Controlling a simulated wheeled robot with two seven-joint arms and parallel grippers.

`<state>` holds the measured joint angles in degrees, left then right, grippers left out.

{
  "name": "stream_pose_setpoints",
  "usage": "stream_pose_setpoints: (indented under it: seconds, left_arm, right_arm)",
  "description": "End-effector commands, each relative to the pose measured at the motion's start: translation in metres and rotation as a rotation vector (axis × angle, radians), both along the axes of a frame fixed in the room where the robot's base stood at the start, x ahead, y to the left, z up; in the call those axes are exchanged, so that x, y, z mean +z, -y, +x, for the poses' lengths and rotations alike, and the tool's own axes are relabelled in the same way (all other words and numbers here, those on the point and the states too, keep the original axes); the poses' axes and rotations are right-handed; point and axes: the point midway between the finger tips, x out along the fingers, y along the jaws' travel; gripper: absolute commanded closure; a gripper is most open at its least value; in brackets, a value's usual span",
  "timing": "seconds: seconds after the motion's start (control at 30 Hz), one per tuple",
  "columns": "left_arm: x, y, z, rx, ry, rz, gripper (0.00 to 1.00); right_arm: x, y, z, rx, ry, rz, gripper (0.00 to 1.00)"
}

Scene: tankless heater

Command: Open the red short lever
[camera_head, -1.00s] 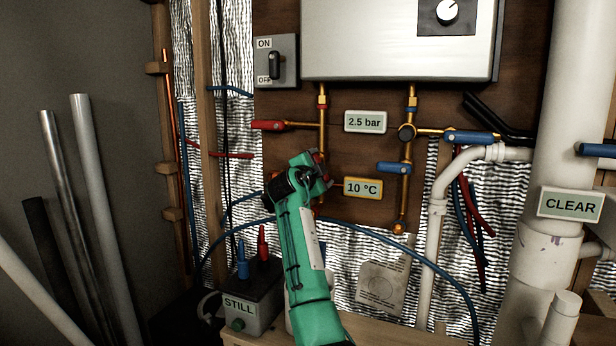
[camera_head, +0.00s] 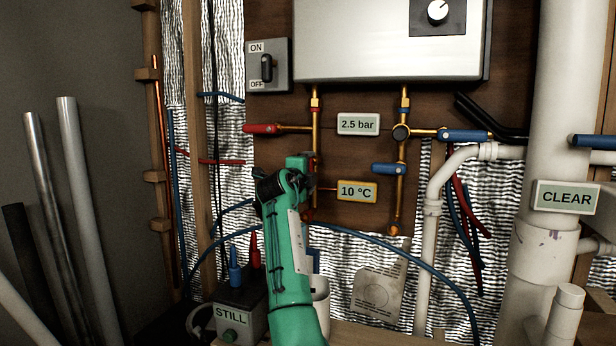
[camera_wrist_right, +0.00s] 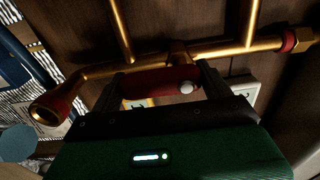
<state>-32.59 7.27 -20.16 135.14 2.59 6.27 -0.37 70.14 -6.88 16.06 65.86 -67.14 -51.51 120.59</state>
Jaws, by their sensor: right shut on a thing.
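The red short lever (camera_wrist_right: 158,82) shows in the right wrist view, lying beside a brass pipe. My right gripper (camera_wrist_right: 160,72) is shut on it, with one dark finger at each end of the red part. In the head view my right gripper (camera_head: 306,168) is at the left brass pipe (camera_head: 316,145), left of the 10 °C label (camera_head: 357,191), and hides most of the lever. My left gripper is in neither view.
A longer red lever (camera_head: 265,128) sits above my right gripper. Blue levers (camera_head: 388,169) are on the right pipe. The white heater (camera_head: 385,40) hangs above. A blue hose (camera_head: 400,252) crosses behind my forearm. A STILL box (camera_head: 232,312) stands below left.

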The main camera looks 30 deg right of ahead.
Motion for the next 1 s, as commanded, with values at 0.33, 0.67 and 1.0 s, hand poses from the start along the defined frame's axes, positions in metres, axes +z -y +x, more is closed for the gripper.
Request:
stream_pose_setpoints:
  seconds: [0.33,0.67,1.0]
  left_arm:
    - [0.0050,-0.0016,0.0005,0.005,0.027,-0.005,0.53]
    - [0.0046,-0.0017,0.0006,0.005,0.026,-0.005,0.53]
    - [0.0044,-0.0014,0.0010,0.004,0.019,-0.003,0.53]
  right_arm:
    - [-0.0019,-0.0001,-0.0001,0.000,0.015,0.018,0.70]
    - [-0.0017,-0.0001,-0.0001,0.000,0.014,0.017,0.00]
    - [-0.0015,-0.0082,-0.0060,0.001,0.014,0.015,0.00]
